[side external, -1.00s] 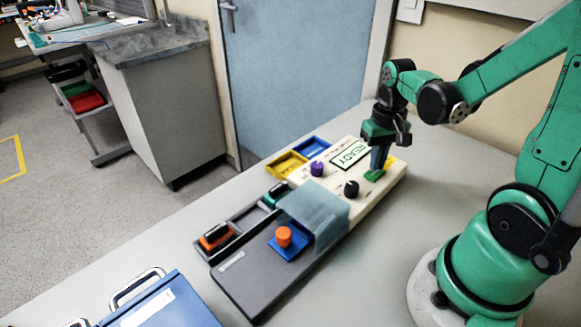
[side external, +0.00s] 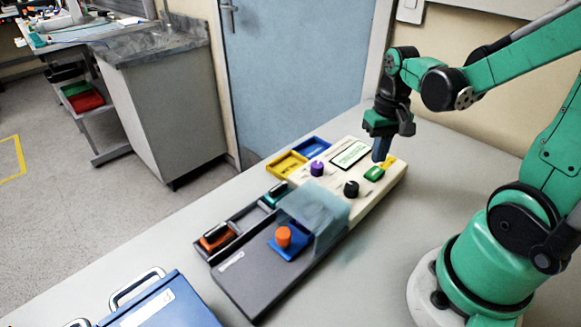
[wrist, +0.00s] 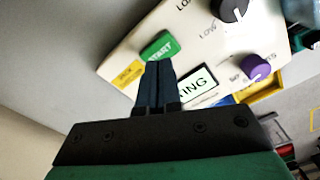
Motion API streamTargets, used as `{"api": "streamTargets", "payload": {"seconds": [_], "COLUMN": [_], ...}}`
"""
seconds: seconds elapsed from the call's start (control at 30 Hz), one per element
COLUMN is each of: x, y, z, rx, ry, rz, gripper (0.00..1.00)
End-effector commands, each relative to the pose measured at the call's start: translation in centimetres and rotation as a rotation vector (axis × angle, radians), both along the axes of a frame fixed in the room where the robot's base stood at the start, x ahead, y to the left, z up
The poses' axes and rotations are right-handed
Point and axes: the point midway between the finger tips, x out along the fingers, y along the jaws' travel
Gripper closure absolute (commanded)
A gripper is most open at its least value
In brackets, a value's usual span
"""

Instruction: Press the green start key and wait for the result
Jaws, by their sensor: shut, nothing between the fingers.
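The cream pump panel (side external: 388,187) lies on the bench and carries the green START key (side external: 374,173). In the wrist view the fingertips (wrist: 158,66) overlap the key's lower edge.
A black knob (side external: 351,188) and a purple knob (side external: 317,168) stand near the key. A translucent cover (side external: 318,208), a grey unit with an orange knob (side external: 283,236) and open yellow (side external: 287,165) and blue trays (side external: 312,147) are nearby.

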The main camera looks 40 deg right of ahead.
Motion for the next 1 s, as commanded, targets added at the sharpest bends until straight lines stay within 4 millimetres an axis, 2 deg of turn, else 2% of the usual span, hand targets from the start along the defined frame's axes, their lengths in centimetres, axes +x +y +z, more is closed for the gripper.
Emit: {"api": "streamTargets", "payload": {"seconds": [0.53, 1.0], "x": [0.0, 0.2], "y": [0.0, 0.5], "z": [4.7, 5.3], "rx": [0.0, -0.01], "ry": [0.0, -0.02], "rz": [0.0, 0.021], "gripper": [1.0, 1.0]}}
